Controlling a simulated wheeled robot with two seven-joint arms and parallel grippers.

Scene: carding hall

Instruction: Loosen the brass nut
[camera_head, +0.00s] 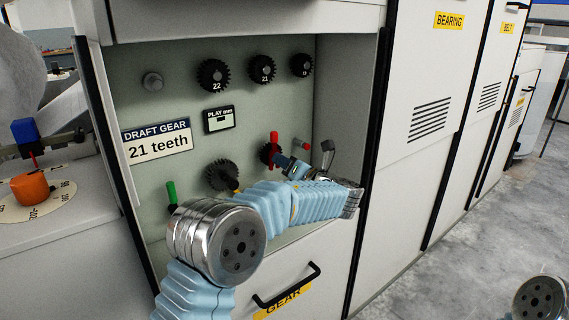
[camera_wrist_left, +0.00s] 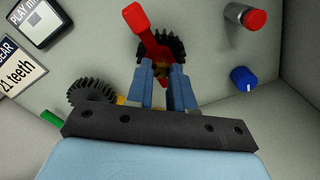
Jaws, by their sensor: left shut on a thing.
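In the left wrist view a small brass-brown nut (camera_wrist_left: 159,73) shows between the fingers of my left gripper (camera_wrist_left: 167,92), in front of a dark gear. A red lever (camera_wrist_left: 150,36) rises from the same spot, up and to the left. The fingers look closed around the nut, and they hide most of it. In the head view my left gripper (camera_head: 281,160) reaches in from the left to the red lever (camera_head: 274,146) and the gear (camera_head: 264,154), which it partly covers. My right gripper is out of the picture; only a piece of my right arm shows at the lower right corner.
Another dark gear (camera_head: 222,175) sits left of the gripper, and a green handle (camera_head: 171,192) stands further left. A red-capped post (camera_wrist_left: 254,18) and a blue knob (camera_wrist_left: 243,79) are to the right. Spare gears (camera_head: 213,75) hang above. The recess walls are close around.

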